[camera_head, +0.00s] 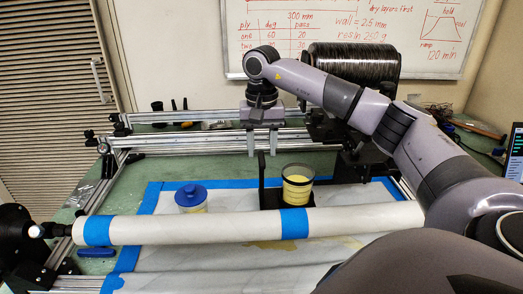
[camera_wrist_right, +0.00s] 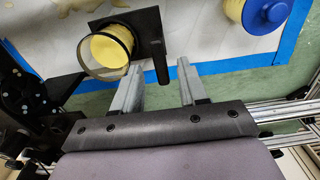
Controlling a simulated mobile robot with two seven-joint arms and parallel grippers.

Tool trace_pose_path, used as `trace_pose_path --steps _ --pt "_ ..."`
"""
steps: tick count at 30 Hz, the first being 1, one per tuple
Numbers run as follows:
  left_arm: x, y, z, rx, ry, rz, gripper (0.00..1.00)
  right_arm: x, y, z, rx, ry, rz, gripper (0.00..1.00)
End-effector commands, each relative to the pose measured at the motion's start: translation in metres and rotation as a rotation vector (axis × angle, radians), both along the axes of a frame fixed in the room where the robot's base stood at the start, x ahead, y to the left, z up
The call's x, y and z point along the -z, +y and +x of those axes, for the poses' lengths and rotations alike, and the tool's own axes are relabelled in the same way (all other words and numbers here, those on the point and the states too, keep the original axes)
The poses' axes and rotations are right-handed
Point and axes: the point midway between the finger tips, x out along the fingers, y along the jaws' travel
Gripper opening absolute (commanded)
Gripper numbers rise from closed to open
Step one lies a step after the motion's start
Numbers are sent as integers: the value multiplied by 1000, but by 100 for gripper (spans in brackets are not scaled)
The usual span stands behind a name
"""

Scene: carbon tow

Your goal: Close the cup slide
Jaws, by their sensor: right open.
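A clear cup of yellow resin (camera_head: 298,186) stands on a black slide plate (camera_head: 271,198) behind the white tube. An upright black handle (camera_head: 262,164) rises at the slide's left side. My right gripper (camera_head: 263,150) hangs open and empty, fingers pointing down, close to the handle. In the right wrist view, the handle (camera_wrist_right: 160,62) appears between the two fingertips (camera_wrist_right: 159,70), and I cannot tell whether it touches either finger. The cup (camera_wrist_right: 106,50) lies to the left of the fingers there. My left gripper is out of view.
The white tube (camera_head: 190,230) with blue tape bands crosses the front. A blue-lidded cup (camera_head: 191,200) stands left of the slide. Metal rails (camera_head: 200,142) run behind, with a black tow spool (camera_head: 352,66) above them. Dark brackets (camera_head: 362,160) stand right of the cup.

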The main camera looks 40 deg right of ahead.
Motion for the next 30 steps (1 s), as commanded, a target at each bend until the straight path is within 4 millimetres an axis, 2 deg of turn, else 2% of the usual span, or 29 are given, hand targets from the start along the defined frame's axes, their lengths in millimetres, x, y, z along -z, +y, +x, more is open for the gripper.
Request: trace_pose_path --steps 5,13,14,15,17,18,25,30 --pt "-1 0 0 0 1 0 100 15 0 0 1 1 -1 43" --pt "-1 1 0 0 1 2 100 18 0 0 1 -1 0 43" --pt "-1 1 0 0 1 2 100 18 0 0 1 -1 0 39" --pt "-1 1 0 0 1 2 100 18 0 0 1 -1 0 26" --pt "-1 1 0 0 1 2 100 18 0 0 1 -1 0 7" --pt "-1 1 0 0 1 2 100 18 0 0 1 -1 0 0" --pt "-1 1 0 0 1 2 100 18 -3 -3 2 -1 1 0" --pt "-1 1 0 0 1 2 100 19 -26 -21 6 1 0 0"
